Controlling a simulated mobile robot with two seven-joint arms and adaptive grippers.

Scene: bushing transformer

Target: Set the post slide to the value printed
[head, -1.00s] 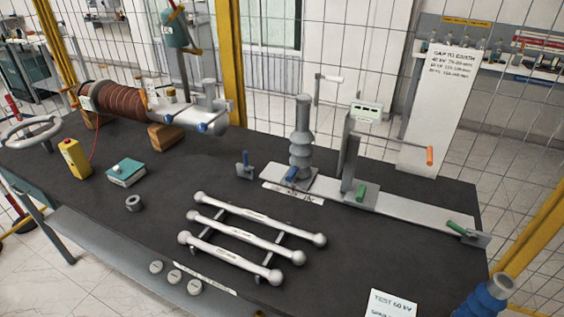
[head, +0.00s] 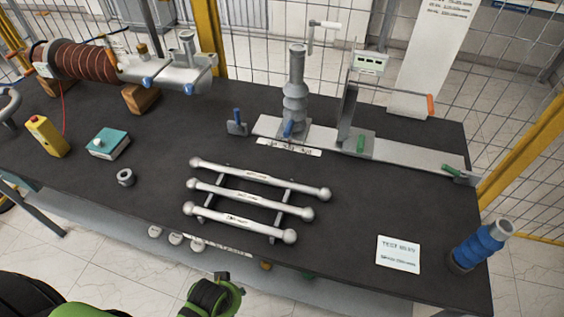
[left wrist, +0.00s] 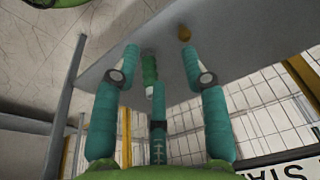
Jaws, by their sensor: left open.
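The slide rail (head: 405,158) is a long pale bar at the back right of the dark bench. A ribbed grey insulator post (head: 295,100) stands at its left. To the right, an upright slide post (head: 347,112) carries a small display (head: 367,62), too small to read, and a rod with an orange end (head: 430,105). Green handles sit at its foot (head: 360,143) and at the rail's right end (head: 451,170). A white card (head: 398,254) reads "TEST" and what looks like 60 kV. My left gripper (left wrist: 158,52) is open and empty, below the bench edge in the left wrist view.
Three silver rods (head: 250,205) lie on a rack mid-bench. A blue bushing (head: 480,245) stands at the front right corner. A yellow box (head: 47,136), a teal box (head: 109,143) and a coil (head: 80,60) are left.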

